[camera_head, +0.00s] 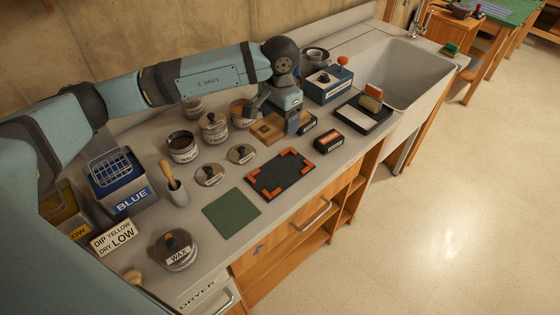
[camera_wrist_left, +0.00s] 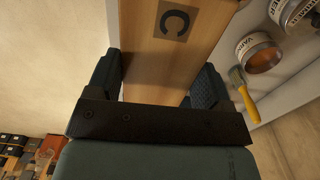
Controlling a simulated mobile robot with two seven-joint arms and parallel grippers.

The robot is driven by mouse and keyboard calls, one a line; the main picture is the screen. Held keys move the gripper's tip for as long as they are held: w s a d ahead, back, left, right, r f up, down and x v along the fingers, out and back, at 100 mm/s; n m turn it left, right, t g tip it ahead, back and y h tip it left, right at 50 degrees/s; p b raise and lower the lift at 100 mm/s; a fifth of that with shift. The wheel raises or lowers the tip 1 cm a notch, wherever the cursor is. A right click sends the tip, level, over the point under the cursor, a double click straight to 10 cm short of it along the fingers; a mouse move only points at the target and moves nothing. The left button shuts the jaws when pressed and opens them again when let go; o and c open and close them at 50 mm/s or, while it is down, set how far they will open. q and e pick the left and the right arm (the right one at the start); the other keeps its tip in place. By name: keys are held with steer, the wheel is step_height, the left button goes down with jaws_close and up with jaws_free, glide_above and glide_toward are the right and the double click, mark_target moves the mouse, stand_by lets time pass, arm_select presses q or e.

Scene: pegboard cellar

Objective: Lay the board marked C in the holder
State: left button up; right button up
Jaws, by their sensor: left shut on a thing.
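The board marked C (camera_wrist_left: 165,45) is light wood with a dark square bearing the letter C. It fills the gap between my left gripper's fingers (camera_wrist_left: 155,82) in the left wrist view. In the head view, part of the board (camera_head: 266,131) shows below my left gripper (camera_head: 277,113), near the back of the counter; I cannot tell whether it touches the counter. The holder is most likely the dark panel with orange corner pieces (camera_head: 282,174). It lies flat and empty, nearer the front edge. My right gripper is not in view.
Jars and cans, including a labelled jar (camera_head: 183,148), stand left of the board. A red-and-black box (camera_head: 328,140) lies right of the holder, and a green mat (camera_head: 231,213) lies left of it. A blue box (camera_head: 327,84) and the sink (camera_head: 415,75) are farther right.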

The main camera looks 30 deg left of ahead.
arm_select(q)
steer(key=p, duration=0.2)
glide_above(280, 172)
step_height(280, 172, down, 13)
steer(key=shift+r, duration=0.2)
steer(key=shift+f, duration=0.6)
step_height(280, 172, down, 4)
steer(key=shift+p, duration=0.4)
steer(key=shift+f, duration=0.1)
steer(key=shift+f, duration=0.1)
steer(key=o, duration=1)
steer(key=shift+c, duration=0.2)
